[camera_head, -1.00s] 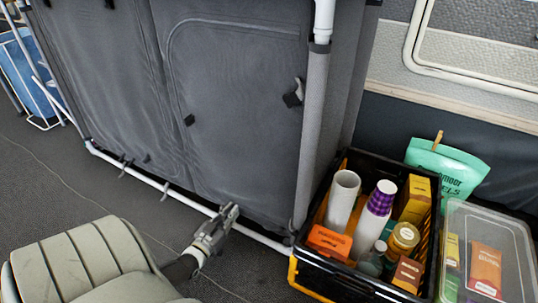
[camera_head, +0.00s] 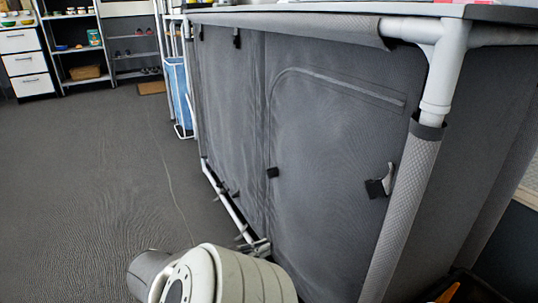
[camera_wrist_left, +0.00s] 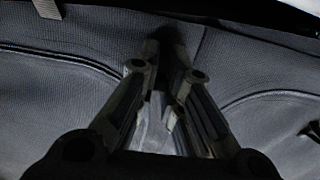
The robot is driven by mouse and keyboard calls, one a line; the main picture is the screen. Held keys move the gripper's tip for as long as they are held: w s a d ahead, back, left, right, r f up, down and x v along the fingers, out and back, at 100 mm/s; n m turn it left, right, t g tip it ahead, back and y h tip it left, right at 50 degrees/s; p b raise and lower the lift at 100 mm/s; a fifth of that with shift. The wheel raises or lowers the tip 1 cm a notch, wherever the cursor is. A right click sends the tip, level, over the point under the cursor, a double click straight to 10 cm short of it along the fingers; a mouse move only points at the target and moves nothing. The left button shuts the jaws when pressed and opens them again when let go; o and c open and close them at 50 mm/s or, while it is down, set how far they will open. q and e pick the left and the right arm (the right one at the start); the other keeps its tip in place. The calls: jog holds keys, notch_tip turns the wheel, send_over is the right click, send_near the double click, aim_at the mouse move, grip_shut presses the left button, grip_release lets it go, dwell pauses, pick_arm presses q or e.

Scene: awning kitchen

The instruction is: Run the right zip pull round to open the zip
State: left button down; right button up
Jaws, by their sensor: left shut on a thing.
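The grey fabric cabinet front (camera_head: 330,160) has a right flap (camera_head: 325,215) outlined by a curved zip line (camera_head: 345,80). The flap lies flat. A black tab (camera_head: 272,172) shows at its left side and another black tab (camera_head: 376,188) at its right. My left gripper (camera_head: 262,246) is low at the flap's lower left corner, by the bottom rail. In the left wrist view its fingers (camera_wrist_left: 165,85) are close together against the fabric, near a seam between two curved lines. It is shut on the right zip pull, which is mostly hidden between the fingers. My right gripper is not in view.
A pale bottom rail (camera_head: 228,205) runs along the cabinet base, and a padded corner post (camera_head: 408,195) stands at the right. Open floor (camera_head: 85,190) lies to the left. White drawers (camera_head: 28,62) and shelves (camera_head: 80,45) stand far back.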

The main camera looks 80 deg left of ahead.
pick_arm(q)
jog(key=shift+s+a, duration=0.1)
jog(key=shift+a, duration=0.15)
jog(key=c, duration=1.5)
grip_release()
jog(key=shift+c, duration=0.2)
jog(key=v, duration=1.2)
jog(key=shift+d, duration=0.1)
